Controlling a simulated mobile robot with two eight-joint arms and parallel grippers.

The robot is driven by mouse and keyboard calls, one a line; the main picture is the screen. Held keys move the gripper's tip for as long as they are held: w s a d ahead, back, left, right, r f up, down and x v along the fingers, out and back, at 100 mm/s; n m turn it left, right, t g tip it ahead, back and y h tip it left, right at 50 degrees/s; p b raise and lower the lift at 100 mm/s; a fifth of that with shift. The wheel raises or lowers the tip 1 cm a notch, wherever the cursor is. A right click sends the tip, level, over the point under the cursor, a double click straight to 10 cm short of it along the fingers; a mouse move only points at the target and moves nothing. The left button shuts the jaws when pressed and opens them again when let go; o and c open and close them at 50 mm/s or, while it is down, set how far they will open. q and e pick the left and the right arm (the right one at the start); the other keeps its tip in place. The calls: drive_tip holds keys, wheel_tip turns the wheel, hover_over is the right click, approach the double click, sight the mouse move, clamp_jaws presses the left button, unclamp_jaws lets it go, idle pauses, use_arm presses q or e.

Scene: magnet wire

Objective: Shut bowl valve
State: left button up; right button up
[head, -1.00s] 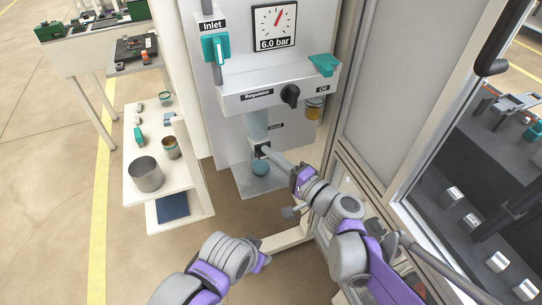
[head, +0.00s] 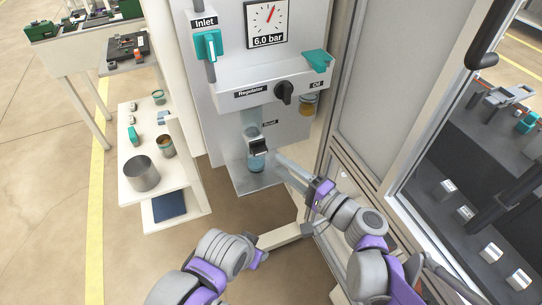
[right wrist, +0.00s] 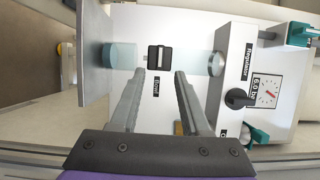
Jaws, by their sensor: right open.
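The bowl valve (head: 257,147) is a small black block on the clear bowl column under the regulator panel. In the right wrist view the black valve (right wrist: 160,57) sits beside the label "Bowl", with a pale bar across its face. My right gripper (head: 281,165) is just to the right of the valve in the head view and looks apart from it. In the right wrist view its two fingers (right wrist: 158,74) are open and empty, their tips pointing toward the valve. My left gripper (head: 259,257) is low in the head view, away from the panel; its fingers are unclear.
The black regulator knob (head: 284,92), teal inlet handle (head: 208,46) and teal oil-side handle (head: 317,60) are above the valve. The gauge (head: 267,24) is labelled 6.0 bar. A white shelf (head: 175,185) with cups stands left. A cabinet frame is close on the right.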

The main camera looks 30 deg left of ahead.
drive_tip(key=v, duration=0.4)
drive_tip(key=shift+s+d, duration=0.1)
drive_tip(key=shift+d, duration=0.1)
idle(0.3)
drive_tip(key=s+d+f+n+h+p, duration=0.1)
drive_tip(key=s+d+h+p, duration=0.2)
drive_tip(key=d, duration=0.7)
drive_tip(key=s+d+f+n+h+p, duration=0.1)
drive_tip(key=s+d+h+p, duration=0.3)
drive_tip(key=d+h, duration=0.4)
drive_tip(key=s+d+f+n+h+p, duration=0.1)
drive_tip(key=s+d+h+p, duration=0.2)
drive_tip(key=d, duration=1)
drive_tip(key=s+h, duration=0.2)
drive_tip(key=h, duration=0.1)
drive_tip(key=shift+s+n+p, duration=0.25)
drive_tip(key=shift+n+p, duration=0.05)
drive_tip(key=shift+n, duration=0.1)
